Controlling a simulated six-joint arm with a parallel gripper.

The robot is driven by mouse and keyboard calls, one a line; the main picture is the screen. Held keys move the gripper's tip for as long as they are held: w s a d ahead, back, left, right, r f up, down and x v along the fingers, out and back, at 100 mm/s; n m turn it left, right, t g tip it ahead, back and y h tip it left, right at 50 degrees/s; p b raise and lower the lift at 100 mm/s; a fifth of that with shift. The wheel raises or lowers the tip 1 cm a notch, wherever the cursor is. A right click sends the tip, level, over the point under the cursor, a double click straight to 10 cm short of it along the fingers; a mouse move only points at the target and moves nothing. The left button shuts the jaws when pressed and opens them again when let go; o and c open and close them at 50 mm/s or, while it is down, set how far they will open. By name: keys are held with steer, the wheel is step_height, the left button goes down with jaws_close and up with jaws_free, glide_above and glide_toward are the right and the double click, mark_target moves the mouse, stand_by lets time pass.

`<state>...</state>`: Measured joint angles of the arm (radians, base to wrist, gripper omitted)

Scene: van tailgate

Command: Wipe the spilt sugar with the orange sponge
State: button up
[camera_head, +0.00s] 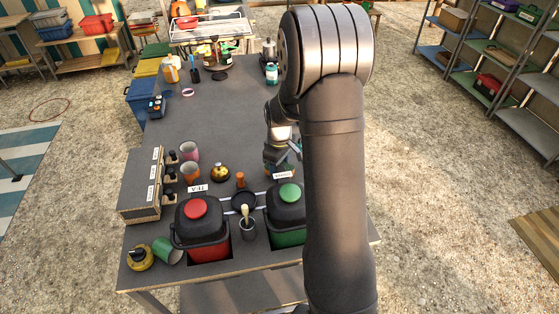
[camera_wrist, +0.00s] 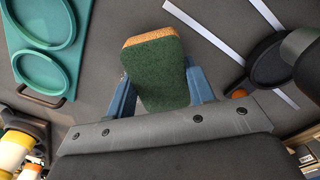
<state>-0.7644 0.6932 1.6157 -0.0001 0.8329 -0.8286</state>
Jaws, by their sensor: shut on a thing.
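My gripper (camera_wrist: 161,90) has blue fingers and is shut on the sponge (camera_wrist: 160,75), one finger on each side. The sponge has a dark green scouring face towards the wrist camera and an orange edge (camera_wrist: 148,37) at its far end. In the head view my gripper (camera_head: 281,155) is over the grey table (camera_head: 228,125), just behind the green-lidded canister. The sponge is mostly hidden there. I cannot make out spilt sugar in either view. I cannot tell whether the sponge touches the table.
Mugs (camera_head: 189,152) and a gold pot (camera_head: 220,172) stand to the left. A teal tray (camera_wrist: 78,15) lies left in the wrist view. The table's middle is clear.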

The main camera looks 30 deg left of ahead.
steer(key=shift+f, duration=0.75)
steer(key=shift+w+a, duration=0.85)
steer(key=shift+w, duration=0.05)
steer(key=shift+c, duration=0.4)
steer(key=shift+w+a+r, duration=0.2)
steer(key=shift+w+a, duration=0.6)
steer(key=shift+w+a+f, duration=0.1)
steer(key=shift+w+a, duration=0.45)
steer(key=shift+a, duration=0.05)
steer(key=shift+w+a, duration=0.2)
steer(key=shift+w, duration=0.05)
steer(key=shift+w+a, duration=0.25)
steer(key=shift+s+d, duration=2.75)
steer(key=shift+r, duration=4.05)
